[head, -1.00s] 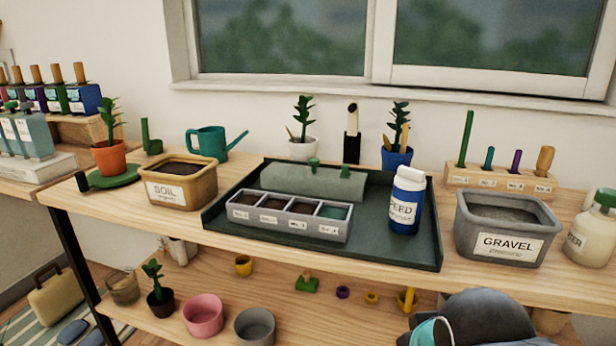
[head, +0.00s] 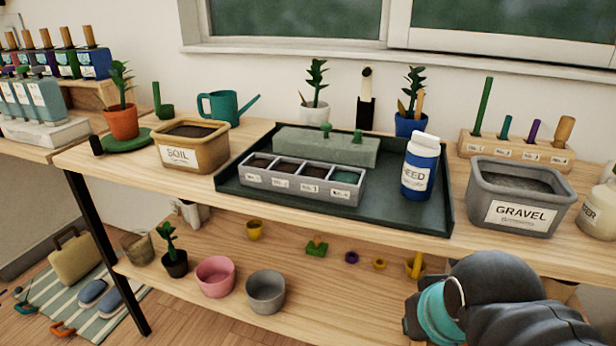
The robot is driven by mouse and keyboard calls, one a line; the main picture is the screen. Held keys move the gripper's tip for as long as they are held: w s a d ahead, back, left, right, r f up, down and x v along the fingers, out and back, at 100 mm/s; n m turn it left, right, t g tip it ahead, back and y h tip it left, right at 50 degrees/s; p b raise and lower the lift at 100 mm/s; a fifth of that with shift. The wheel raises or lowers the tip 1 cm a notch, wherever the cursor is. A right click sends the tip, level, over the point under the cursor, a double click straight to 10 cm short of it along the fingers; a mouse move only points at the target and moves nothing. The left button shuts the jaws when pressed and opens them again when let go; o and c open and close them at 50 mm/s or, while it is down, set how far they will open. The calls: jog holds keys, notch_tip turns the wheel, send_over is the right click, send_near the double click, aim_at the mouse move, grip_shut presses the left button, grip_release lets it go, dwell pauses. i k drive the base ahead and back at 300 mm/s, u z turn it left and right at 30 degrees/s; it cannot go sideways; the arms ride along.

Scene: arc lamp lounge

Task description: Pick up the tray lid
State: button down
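The tray lid (head: 312,147) looks like a long grey-green block with two small green knobs on top. It lies at the back of the dark green tray (head: 415,215) on the wooden bench. In front of it, in the same tray, sits a grey tray with four labelled compartments (head: 300,184), three dark and one teal inside. My arm shows at the lower right, in front of the bench and well apart from the lid. My gripper's fingertips are not in view.
A blue-and-white feed bottle (head: 420,168) stands in the dark tray, right of the lid. A soil bin (head: 190,147) is to the left and a gravel bin (head: 520,198) to the right. Potted plants and a watering can (head: 222,107) line the back. Pots stand on the lower shelf.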

aim_at(325, 145)
jog(key=z, duration=0.05)
jog(key=k, duration=1.1)
jog(key=u, duration=0.7)
jog(key=i, duration=1.25)
jog(key=z, duration=0.7)
